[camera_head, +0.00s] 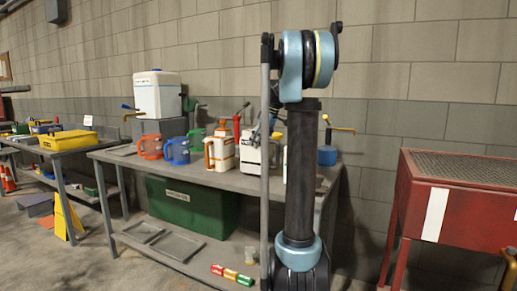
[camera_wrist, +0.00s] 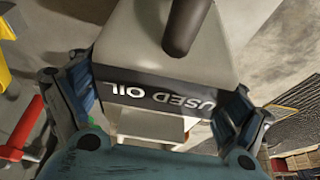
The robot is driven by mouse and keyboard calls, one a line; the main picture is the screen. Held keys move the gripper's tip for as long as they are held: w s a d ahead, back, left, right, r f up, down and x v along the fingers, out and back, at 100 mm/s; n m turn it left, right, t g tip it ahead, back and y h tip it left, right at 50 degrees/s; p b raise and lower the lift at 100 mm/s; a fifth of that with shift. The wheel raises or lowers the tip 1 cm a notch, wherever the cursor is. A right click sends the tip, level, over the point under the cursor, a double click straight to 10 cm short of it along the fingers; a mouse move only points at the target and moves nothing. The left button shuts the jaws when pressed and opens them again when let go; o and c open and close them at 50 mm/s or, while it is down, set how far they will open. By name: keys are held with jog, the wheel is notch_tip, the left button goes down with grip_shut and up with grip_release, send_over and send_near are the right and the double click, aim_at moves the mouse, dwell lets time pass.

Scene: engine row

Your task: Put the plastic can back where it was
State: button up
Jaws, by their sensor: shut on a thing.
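A pale plastic can (camera_wrist: 150,45) with a dark "USED OIL" label and a dark round cap fills the middle of the wrist view. My gripper (camera_wrist: 157,106) is shut on it, with a blue-grey finger at each side of the can. In the head view, a white can with a dark patch (camera_head: 249,155), apparently the same one, is at the right part of the grey workbench (camera_head: 215,178), partly hidden by my arm. Whether its base touches the bench top is hidden.
An orange-and-white jug (camera_head: 220,152), a blue jug (camera_head: 177,152) and a red jug (camera_head: 151,147) stand left of the can. A large white canister (camera_head: 157,94) stands behind. A blue can (camera_head: 327,155) is to the right. A red grated cabinet (camera_head: 455,195) stands beyond a gap.

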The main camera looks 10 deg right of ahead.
jog(key=shift+f, duration=0.85)
jog(key=o, duration=1.8)
